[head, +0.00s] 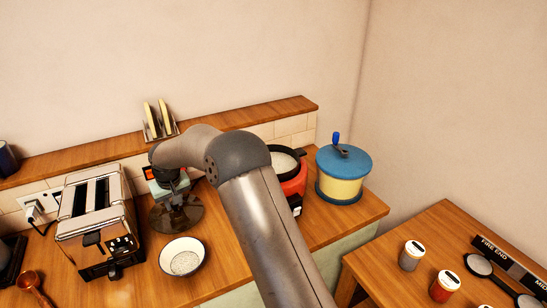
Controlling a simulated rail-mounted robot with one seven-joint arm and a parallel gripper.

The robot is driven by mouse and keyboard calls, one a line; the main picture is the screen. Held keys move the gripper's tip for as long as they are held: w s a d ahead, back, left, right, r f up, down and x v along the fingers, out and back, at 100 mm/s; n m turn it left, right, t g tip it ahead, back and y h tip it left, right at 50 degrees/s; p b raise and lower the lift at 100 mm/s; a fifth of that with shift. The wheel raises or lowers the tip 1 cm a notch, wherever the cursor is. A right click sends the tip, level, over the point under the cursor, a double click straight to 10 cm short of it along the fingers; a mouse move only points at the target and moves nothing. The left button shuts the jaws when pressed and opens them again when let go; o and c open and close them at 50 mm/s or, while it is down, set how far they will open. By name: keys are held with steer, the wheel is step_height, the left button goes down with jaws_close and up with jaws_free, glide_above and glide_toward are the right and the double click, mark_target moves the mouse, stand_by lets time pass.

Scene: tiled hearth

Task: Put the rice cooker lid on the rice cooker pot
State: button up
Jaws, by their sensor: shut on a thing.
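The rice cooker lid (186,217), a dark see-through disc, is at my gripper (172,194), between the toaster and my arm. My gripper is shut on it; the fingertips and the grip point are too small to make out. I cannot tell whether the lid touches the counter. The rice cooker pot (299,183) is red with a dark rim and stands to the right, behind my arm. Its top is open and shows white contents (284,162). My arm hides its left part.
A silver toaster (82,226) stands left of the lid, and a white bowl (165,259) in front. A yellow canister with blue lid (343,188) stands close right of the pot. A wooden ledge (230,119) with a toast rack (160,128) runs behind. A lower table (412,230) holds jars.

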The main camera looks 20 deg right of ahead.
steer(key=shift+r+p, duration=1.2)
steer(key=shift+r, duration=1.5)
steer(key=d+r+m+p, duration=0.1)
steer(key=d+r, duration=0.2)
steer(key=d, duration=0.4)
steer(key=d+r+m+p, duration=0.1)
steer(key=d+r, duration=0.3)
steer(key=d, duration=0.4)
steer(key=d+r+m+p, duration=0.1)
steer(key=d+r, duration=0.3)
steer(key=d, duration=0.3)
steer(key=shift+w+d+h, duration=0.3)
steer(key=shift+d+h, duration=0.1)
steer(key=d+r+m+p, duration=0.1)
steer(key=d+r, duration=0.3)
steer(key=d, duration=0.7)
steer(key=shift+s+d+m+p, duration=0.15)
steer(key=shift+s+m+p, duration=0.3)
steer(key=shift+p, duration=0.2)
steer(key=shift+s+b+x, duration=0.25)
steer(key=shift+b+x, duration=0.4)
steer(key=shift+x, duration=0.3)
steer(key=shift+s+b+x, duration=0.2)
steer(key=shift+b+x, duration=0.45)
steer(key=shift+x, duration=0.35)
steer(key=shift+s+b+x, duration=0.25)
steer(key=shift+b+x, duration=0.4)
steer(key=shift+x, duration=0.3)
